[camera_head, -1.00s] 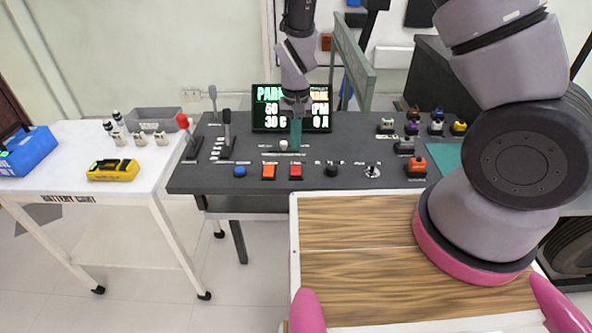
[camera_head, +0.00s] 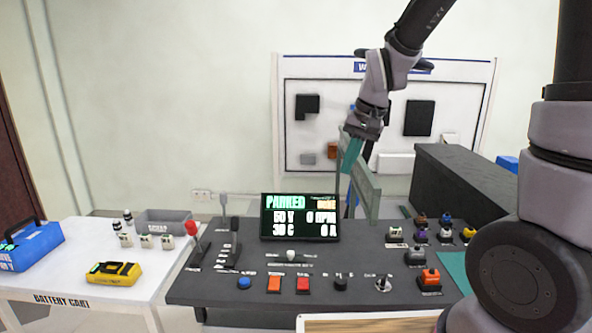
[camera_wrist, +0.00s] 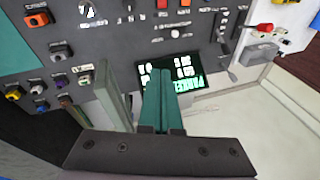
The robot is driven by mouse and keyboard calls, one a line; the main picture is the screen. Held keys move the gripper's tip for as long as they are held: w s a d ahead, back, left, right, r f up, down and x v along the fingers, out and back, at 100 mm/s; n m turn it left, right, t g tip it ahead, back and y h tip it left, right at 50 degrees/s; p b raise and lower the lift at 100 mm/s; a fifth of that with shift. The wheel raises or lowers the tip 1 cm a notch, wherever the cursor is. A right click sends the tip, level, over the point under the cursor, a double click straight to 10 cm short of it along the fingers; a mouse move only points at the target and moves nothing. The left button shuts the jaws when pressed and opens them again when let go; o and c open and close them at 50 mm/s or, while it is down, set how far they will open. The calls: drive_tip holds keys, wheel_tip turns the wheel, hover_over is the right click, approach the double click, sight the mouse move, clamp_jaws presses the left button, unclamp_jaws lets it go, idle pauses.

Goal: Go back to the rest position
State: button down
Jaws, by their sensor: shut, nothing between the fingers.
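My gripper (camera_head: 350,153) is raised above the right part of the grey console (camera_head: 215,284), in front of the wall board. Its teal fingers are closed together with nothing between them. In the wrist view the shut fingers (camera_wrist: 162,100) point toward the console, overlapping the edge of the display. The display (camera_head: 300,216) stands at the back of the console and reads PARKED. My gripper is apart from the console and its controls.
A grey-green upright panel (camera_head: 362,192) stands close to my gripper. A dark box (camera_head: 470,180) is at the right. A white cart (camera_head: 150,292) at left holds a yellow battery (camera_head: 113,273) and a blue case (camera_head: 30,245). The wall board (camera_head: 462,90) hangs behind.

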drive_tip(key=s+d+r+m+t, duration=0.1)
drive_tip(key=s+d+r+t, duration=0.3)
drive_tip(key=s+d+r, duration=0.8)
wheel_tip(320, 180, up, 3)
drive_tip(key=shift+s+d+m+t+h, duration=0.2)
drive_tip(key=shift+s+m+t+h, duration=0.15)
drive_tip(key=shift+s, duration=0.35)
